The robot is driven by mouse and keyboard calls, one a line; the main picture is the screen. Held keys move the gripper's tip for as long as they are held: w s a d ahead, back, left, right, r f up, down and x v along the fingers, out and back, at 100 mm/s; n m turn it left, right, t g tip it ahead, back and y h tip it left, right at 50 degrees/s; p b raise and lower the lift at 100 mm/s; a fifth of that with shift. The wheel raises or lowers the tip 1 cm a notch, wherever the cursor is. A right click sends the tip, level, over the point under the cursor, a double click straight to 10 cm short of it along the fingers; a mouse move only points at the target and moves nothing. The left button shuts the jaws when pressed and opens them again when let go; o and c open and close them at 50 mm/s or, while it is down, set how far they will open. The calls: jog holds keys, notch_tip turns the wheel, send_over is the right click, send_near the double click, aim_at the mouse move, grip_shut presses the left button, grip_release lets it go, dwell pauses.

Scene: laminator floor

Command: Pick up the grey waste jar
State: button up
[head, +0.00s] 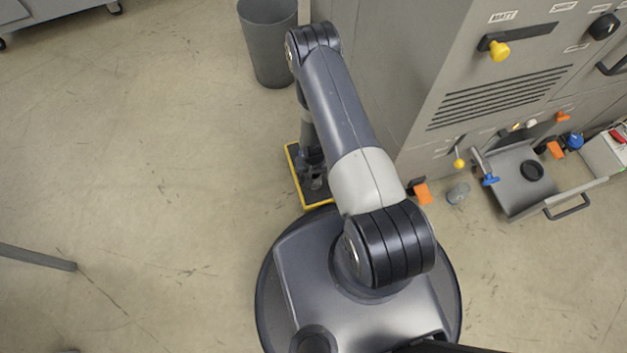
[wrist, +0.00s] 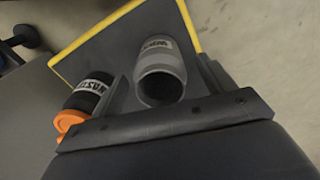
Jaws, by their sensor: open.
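The grey waste jar (wrist: 162,68) is on a dark mat or tray with a yellow border (wrist: 80,45), seen in the wrist view. Its dark open mouth faces the camera, and a pale label with dark letters is on its far side. My gripper (wrist: 163,78) is open, with one finger to the left of the jar and one to the right. I cannot tell whether either finger touches it. In the head view my gripper (head: 315,176) is low over the yellow-edged tray (head: 294,165), and my arm hides most of that area.
A black labelled container (wrist: 90,92) with an orange part (wrist: 68,122) lies just outside the left finger. A grey machine cabinet (head: 410,90) stands to the right, with an open drawer (head: 515,190) low down. A grey bin (head: 270,45) stands behind.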

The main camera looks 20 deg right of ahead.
notch_tip(320, 180, down, 3)
jog(key=shift+b, duration=0.35)
jog(key=c, duration=1.1)
